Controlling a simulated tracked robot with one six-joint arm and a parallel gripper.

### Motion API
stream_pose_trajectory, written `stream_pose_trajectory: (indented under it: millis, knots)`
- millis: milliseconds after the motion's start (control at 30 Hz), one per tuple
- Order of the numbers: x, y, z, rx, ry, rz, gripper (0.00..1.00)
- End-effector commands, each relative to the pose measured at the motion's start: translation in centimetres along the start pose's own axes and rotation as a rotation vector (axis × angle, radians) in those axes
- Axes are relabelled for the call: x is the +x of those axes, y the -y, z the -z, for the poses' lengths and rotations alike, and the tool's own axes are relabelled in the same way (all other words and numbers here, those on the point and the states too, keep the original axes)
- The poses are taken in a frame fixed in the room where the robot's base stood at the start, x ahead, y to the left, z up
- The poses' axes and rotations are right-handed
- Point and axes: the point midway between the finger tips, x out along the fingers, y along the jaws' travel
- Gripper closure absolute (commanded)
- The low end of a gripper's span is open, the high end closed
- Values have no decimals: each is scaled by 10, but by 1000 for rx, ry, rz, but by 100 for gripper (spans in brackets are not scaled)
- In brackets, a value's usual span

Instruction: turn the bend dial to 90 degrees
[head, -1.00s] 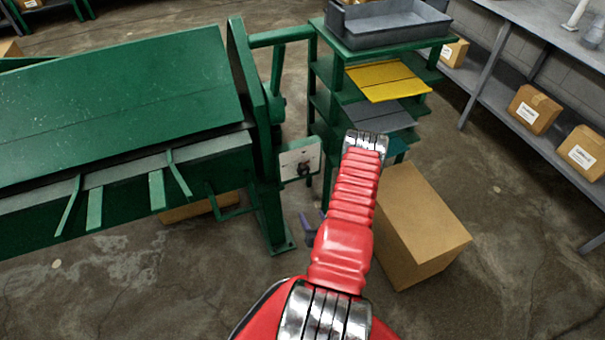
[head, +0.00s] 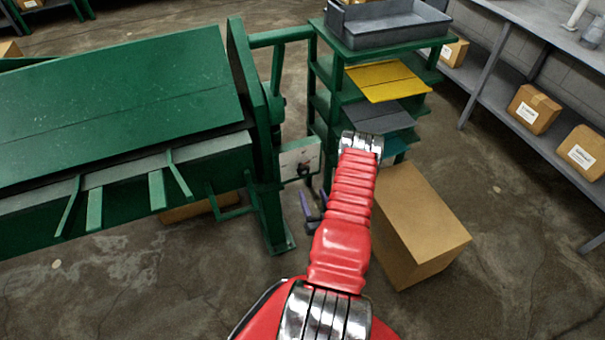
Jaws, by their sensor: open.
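The bend dial (head: 303,169) is a small dark knob on a pale plate (head: 290,160) at the right end of the green folding machine (head: 120,100). Its markings and pointer are too small to read. My gripper (head: 313,199) shows as two purple fingers just left of my red arm, open and empty. In the picture it is below the dial plate and apart from the dial. The rest of my gripper is hidden behind my arm.
A green rack (head: 335,100) with yellow and grey sheets and a grey tray (head: 390,27) stands right of the machine. A cardboard box (head: 425,225) is on the floor beside my arm. Shelving with boxes (head: 535,108) lines the right. Front floor is clear.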

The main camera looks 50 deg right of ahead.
Motion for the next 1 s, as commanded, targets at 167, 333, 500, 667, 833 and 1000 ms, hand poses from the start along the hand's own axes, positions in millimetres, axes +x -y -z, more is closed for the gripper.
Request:
stream_pose_trajectory:
  millis: [167,333,500,667,833,1000]
  knots:
    - [25,1,1,-1,-2,4,44]
    - [51,1,1,-1,-2,2,44]
    - [78,1,1,-1,-3,2,44]
    - [101,1,1,0,-2,2,44]
    - [120,1,0,-1,-1,2,44]
    - [126,0,0,1,0,0,44]
